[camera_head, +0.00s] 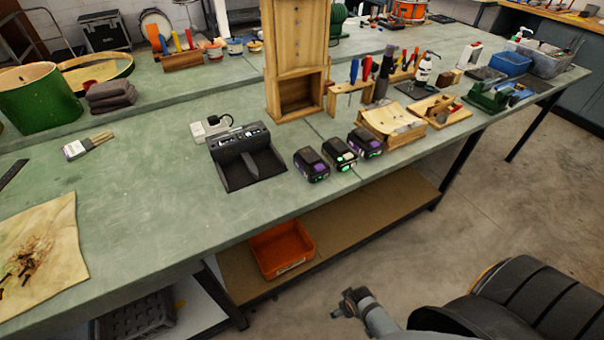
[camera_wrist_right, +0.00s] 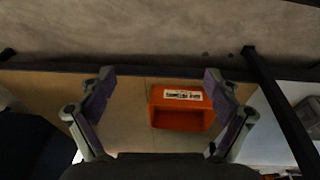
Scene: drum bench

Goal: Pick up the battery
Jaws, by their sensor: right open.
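Three dark battery packs stand in a row on the green bench: a left battery (camera_head: 311,165) with purple marks, a middle battery (camera_head: 339,154) with green marks, and a right battery (camera_head: 365,142) with purple marks. A black charger (camera_head: 246,157) sits just left of them. My right gripper (camera_head: 349,301) is low in the head view, in front of the bench and well apart from the batteries. In the right wrist view my right gripper (camera_wrist_right: 160,73) is open and empty. No battery shows in that view. My left gripper is not in view.
An orange bin (camera_head: 281,249) rests on the lower shelf (camera_head: 345,225); it also shows in the wrist view (camera_wrist_right: 181,108). A tall wooden case (camera_head: 294,55) stands behind the batteries. A wooden tray (camera_head: 392,124) is close to their right. The bench left of the charger has free room.

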